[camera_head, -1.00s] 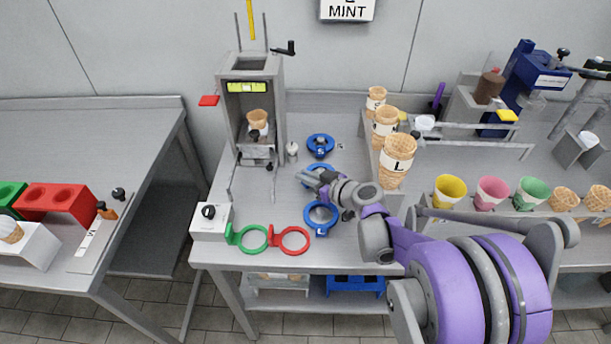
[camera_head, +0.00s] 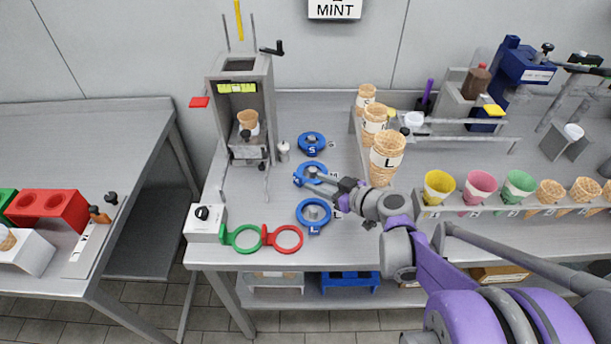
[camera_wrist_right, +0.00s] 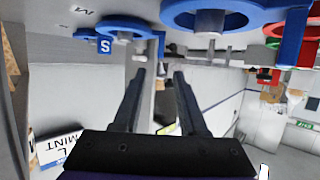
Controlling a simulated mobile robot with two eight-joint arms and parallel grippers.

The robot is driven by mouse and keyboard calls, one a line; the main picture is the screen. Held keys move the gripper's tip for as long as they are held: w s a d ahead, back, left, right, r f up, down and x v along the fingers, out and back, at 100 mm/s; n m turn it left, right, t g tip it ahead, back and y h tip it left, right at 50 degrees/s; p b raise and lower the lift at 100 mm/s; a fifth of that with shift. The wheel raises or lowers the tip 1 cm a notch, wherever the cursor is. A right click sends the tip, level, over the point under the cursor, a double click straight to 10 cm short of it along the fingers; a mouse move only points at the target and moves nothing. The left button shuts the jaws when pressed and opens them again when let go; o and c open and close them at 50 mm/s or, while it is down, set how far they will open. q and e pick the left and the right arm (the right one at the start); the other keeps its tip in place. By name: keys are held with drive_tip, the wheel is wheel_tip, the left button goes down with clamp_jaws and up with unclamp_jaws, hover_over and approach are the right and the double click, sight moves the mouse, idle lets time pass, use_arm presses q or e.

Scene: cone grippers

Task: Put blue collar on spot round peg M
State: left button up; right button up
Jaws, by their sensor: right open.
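Three blue collars lie in a column on the middle table: the upper one marked S (camera_head: 312,138), the middle collar (camera_head: 299,172) and the lower one marked L (camera_head: 302,214). My right gripper (camera_head: 322,179) reaches in from the right, its fingers at the right side of the middle collar. In the right wrist view the fingers (camera_wrist_right: 158,73) are apart with nothing between them. That view is upside down and shows the S tag (camera_wrist_right: 105,46) and a large blue ring (camera_wrist_right: 178,18) above the fingers. A printed M (camera_wrist_right: 83,10) shows on the tabletop. I cannot make out the peg clearly. My left gripper is out of view.
A grey press (camera_head: 262,95) holding a cone stands behind left.

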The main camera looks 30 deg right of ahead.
drive_tip(key=shift+v, duration=1.65)
